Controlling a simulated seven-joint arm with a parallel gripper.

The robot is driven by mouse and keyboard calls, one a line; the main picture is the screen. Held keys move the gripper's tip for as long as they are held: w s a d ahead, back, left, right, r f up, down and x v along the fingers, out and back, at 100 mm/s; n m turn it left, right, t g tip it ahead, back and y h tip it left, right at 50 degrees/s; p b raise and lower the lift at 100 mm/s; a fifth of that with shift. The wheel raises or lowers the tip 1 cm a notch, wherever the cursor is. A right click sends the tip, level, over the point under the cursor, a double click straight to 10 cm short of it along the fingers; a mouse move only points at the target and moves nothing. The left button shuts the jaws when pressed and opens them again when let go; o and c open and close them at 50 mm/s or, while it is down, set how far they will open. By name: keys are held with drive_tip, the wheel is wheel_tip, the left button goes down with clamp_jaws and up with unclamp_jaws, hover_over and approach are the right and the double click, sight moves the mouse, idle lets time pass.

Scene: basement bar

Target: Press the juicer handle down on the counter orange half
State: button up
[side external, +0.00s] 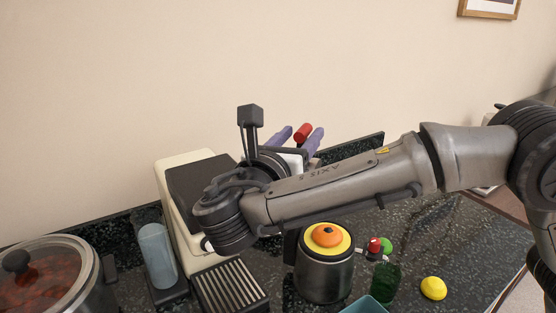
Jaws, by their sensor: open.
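The juicer (325,277) is a dark round body on the counter, right of centre. The orange half (327,236) sits on top of it within a yellow ring. A red cylindrical grip, which looks like the juicer handle (303,132), shows well above and behind the body. My gripper (302,138), with purple fingers, is open, one finger on each side of the red grip in this view. Contact with the grip cannot be told. My arm crosses in front and hides the rest of the handle.
A cream and dark machine (178,170) with a slatted tray (230,288) stands left, beside a blue cup (157,255) and a lidded pot (55,275). A green bottle (385,280), lime (385,245), lemon (433,288) and teal container (364,306) are near the juicer. Counter at right is clearer.

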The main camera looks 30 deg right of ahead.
drive_tip(key=v, duration=0.9)
